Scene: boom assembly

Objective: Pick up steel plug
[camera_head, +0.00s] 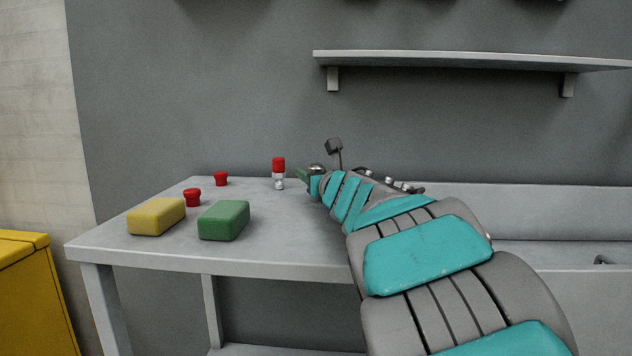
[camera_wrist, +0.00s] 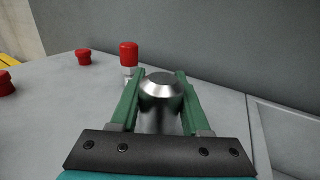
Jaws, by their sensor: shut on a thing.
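The steel plug (camera_wrist: 162,90) is a shiny metal cylinder with a bevelled top, upright in the middle of the wrist view. My gripper (camera_wrist: 157,95) has its two green fingers on either side of the plug and is shut on it. The plug's lower part is hidden by the gripper body. In the head view, only a small bit of the plug's top (camera_head: 317,167) shows at the tip of my gripper (camera_head: 308,177). I cannot tell whether the plug touches the table.
A red-capped metal piece (camera_head: 279,170) stands on the grey table (camera_head: 290,245), just left of my gripper. Two red pieces (camera_head: 192,197) (camera_head: 221,178), a yellow block (camera_head: 156,217) and a green block (camera_head: 224,220) lie further left. A shelf (camera_head: 460,60) hangs on the wall above.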

